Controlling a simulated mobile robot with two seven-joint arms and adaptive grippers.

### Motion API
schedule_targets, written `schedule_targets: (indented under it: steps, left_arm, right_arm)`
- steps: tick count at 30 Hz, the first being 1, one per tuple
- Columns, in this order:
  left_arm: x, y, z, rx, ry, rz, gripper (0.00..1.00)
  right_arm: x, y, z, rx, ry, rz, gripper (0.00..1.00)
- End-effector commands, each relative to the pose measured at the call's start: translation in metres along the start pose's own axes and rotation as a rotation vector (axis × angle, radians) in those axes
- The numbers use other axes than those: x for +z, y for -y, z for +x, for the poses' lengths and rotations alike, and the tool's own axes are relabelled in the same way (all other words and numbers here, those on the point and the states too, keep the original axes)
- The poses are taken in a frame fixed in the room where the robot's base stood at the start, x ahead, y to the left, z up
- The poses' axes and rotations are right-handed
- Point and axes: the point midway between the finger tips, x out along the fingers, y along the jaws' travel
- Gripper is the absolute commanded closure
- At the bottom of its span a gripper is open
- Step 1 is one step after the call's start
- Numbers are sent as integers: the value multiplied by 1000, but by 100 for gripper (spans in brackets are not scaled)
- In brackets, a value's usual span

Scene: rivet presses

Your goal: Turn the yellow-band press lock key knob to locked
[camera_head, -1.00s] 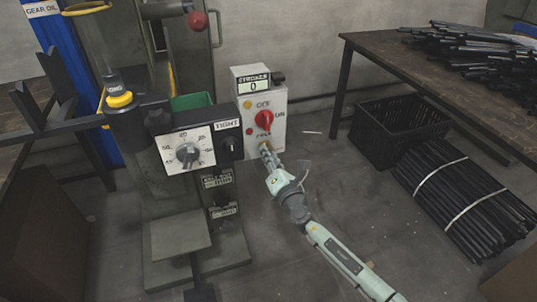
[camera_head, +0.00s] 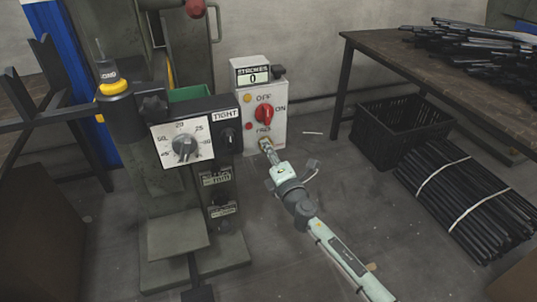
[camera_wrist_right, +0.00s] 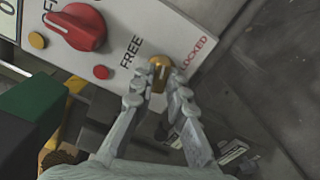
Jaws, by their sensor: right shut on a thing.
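The press with a yellow band (camera_head: 113,88) stands at the left. The white control box (camera_head: 279,133) beside it carries a small brass lock key knob, which shows in the right wrist view (camera_wrist_right: 160,66) between the printed words FREE and LOCKED. My right gripper (camera_head: 266,146) is at the lower part of the box; in the right wrist view its fingertips (camera_wrist_right: 157,84) close around the knob from both sides. The fingers partly hide the knob, and I cannot tell exactly which way it points. My left gripper is out of view.
A dial (camera_head: 184,148) and a black TIGHT knob (camera_head: 228,138) are on the press. A black crate (camera_head: 400,130) and bundled rods (camera_head: 465,205) lie to the right.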

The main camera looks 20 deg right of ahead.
Motion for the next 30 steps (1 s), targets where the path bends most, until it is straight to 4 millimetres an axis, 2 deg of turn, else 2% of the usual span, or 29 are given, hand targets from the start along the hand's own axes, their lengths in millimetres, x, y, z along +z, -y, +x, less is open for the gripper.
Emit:
schedule_targets:
  steps: [6, 15, 30]
  left_arm:
    - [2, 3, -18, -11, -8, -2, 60]
    - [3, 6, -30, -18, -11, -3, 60]
    - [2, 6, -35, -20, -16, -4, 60]
  right_arm:
    - [-1, 1, 0, 0, 0, 163, 100]
    - [0, 1, 0, -2, 0, 303, 100]
    - [0, 0, 0, -2, 0, 345, 100]
